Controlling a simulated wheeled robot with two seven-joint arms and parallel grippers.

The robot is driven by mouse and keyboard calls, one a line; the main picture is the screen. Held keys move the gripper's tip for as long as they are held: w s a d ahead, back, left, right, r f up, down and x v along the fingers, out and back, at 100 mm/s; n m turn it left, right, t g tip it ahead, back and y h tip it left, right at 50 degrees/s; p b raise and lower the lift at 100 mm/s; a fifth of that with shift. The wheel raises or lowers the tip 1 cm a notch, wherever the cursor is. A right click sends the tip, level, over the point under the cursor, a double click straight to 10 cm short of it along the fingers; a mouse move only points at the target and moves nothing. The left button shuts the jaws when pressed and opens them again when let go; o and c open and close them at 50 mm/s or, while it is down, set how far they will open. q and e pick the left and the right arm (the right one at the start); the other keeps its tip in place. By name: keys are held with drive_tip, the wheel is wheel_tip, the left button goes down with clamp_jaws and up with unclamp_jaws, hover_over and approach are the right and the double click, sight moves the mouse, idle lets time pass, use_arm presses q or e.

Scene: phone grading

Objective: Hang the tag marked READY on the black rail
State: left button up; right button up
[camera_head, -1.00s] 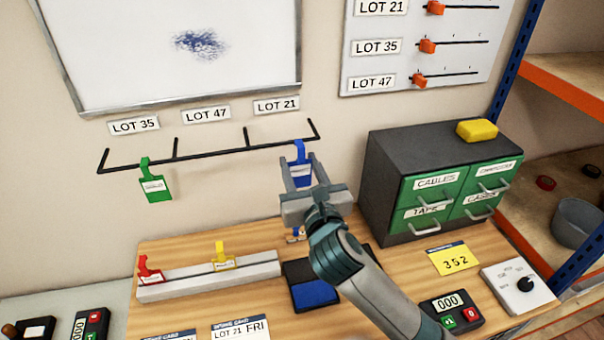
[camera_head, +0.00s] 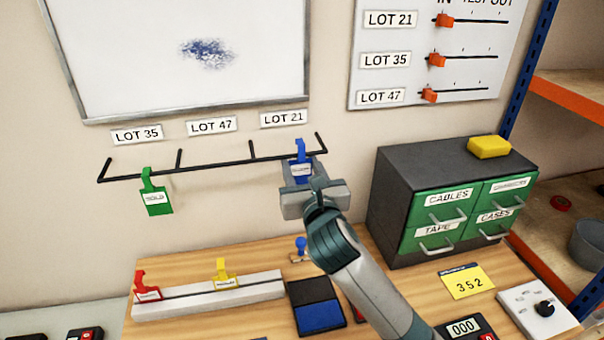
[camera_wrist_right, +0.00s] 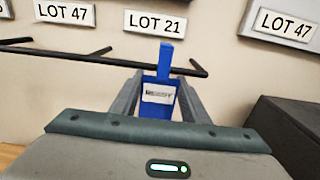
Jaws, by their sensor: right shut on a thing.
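The blue tag (camera_head: 300,149) is between the fingers of my right gripper (camera_head: 301,172), which is shut on it. The tag hangs upright with its hook up; its white label shows in the right wrist view (camera_wrist_right: 158,95) but is too blurred to read surely. The hook is at the right part of the black rail (camera_head: 215,164), below the LOT 21 sign (camera_head: 283,118). In the right wrist view the hook overlaps the rail (camera_wrist_right: 60,48); I cannot tell if it is over the bar. A green tag (camera_head: 156,202) hangs on the rail's left part. My left gripper is not in view.
A red tag (camera_head: 147,287) and a yellow tag (camera_head: 222,274) stand in a pale holder (camera_head: 180,305) on the table. A grey cabinet with green drawers (camera_head: 385,215) stands right of my arm. A blue-handled stamp (camera_head: 301,246) is below my gripper.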

drive_tip(key=shift+f, duration=0.9)
drive_tip(key=o, duration=1.1)
drive_tip(key=shift+s, duration=0.15)
drive_tip(key=s+d+b, duration=0.1)
drive_tip(key=s+d, duration=0.2)
drive_tip(key=s, duration=1.4)
drive_tip(key=shift+d+b, duration=0.2)
drive_tip(key=shift+b, duration=0.15)
